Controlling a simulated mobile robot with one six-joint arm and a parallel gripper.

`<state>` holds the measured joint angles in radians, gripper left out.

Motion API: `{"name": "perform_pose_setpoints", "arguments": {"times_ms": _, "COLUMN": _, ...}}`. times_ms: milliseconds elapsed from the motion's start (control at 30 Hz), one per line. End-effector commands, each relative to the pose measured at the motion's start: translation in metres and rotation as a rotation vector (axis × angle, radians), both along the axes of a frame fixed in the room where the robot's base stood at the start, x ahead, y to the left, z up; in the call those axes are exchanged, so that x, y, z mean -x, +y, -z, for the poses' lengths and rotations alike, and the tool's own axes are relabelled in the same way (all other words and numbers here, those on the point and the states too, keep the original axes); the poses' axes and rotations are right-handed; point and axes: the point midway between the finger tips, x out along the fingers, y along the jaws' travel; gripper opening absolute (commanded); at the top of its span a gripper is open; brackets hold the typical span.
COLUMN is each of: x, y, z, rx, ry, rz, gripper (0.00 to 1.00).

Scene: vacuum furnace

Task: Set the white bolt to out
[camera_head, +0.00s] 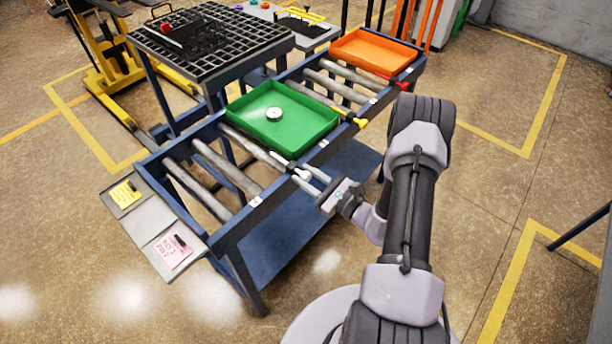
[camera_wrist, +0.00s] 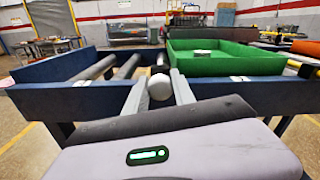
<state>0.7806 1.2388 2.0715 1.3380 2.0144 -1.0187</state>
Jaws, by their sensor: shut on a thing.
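The white bolt shows as a pale round knob (camera_wrist: 159,87) in the wrist view, at the front rail of the roller table. In the head view its white end (camera_head: 304,174) sits at the rail just in front of the green tray. My gripper (camera_head: 308,180) reaches in from the right with its two fingers on either side of the knob. It is shut on the knob; in the wrist view the fingers (camera_wrist: 158,90) flank it. The rest of the bolt is mostly hidden behind the knob and rail.
A green tray (camera_head: 315,136) with a round white gauge (camera_head: 274,114) lies on the rollers. A yellow bolt knob (camera_head: 361,122) and an orange tray (camera_head: 345,48) are farther right. Floor at right is open.

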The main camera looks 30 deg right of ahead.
Motion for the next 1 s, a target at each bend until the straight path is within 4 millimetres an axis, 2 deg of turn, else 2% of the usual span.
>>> {"name": "perform_pose_setpoints", "arguments": {"times_ms": 133, "x": 0.01, "y": -0.005, "z": 0.001, "rx": 0.0, "ry": 0.002, "rz": 0.002, "gripper": 0.0}}
{"name": "perform_pose_setpoints", "arguments": {"times_ms": 300, "x": 0.045, "y": -0.018, "z": 0.002, "rx": -0.001, "ry": 0.003, "rz": 0.005, "gripper": 0.0}}
{"name": "perform_pose_setpoints", "arguments": {"times_ms": 433, "x": 0.064, "y": -0.024, "z": 0.001, "rx": -0.001, "ry": 0.001, "rz": 0.004, "gripper": 0.0}}
{"name": "perform_pose_setpoints", "arguments": {"times_ms": 567, "x": 0.07, "y": -0.025, "z": 0.001, "rx": -0.001, "ry": 0.001, "rz": 0.001, "gripper": 0.0}}
{"name": "perform_pose_setpoints", "arguments": {"times_ms": 800, "x": 0.07, "y": -0.025, "z": 0.001, "rx": -0.002, "ry": 0.002, "rz": 0.0, "gripper": 0.0}}
{"name": "perform_pose_setpoints", "arguments": {"times_ms": 833, "x": 0.071, "y": -0.025, "z": 0.001, "rx": -0.002, "ry": 0.002, "rz": 0.0, "gripper": 0.36}}
{"name": "perform_pose_setpoints", "arguments": {"times_ms": 900, "x": 0.07, "y": -0.025, "z": 0.001, "rx": -0.001, "ry": 0.001, "rz": 0.0, "gripper": 0.5}}
{"name": "perform_pose_setpoints", "arguments": {"times_ms": 1000, "x": 0.07, "y": -0.025, "z": 0.001, "rx": -0.001, "ry": 0.001, "rz": 0.0, "gripper": 0.52}}
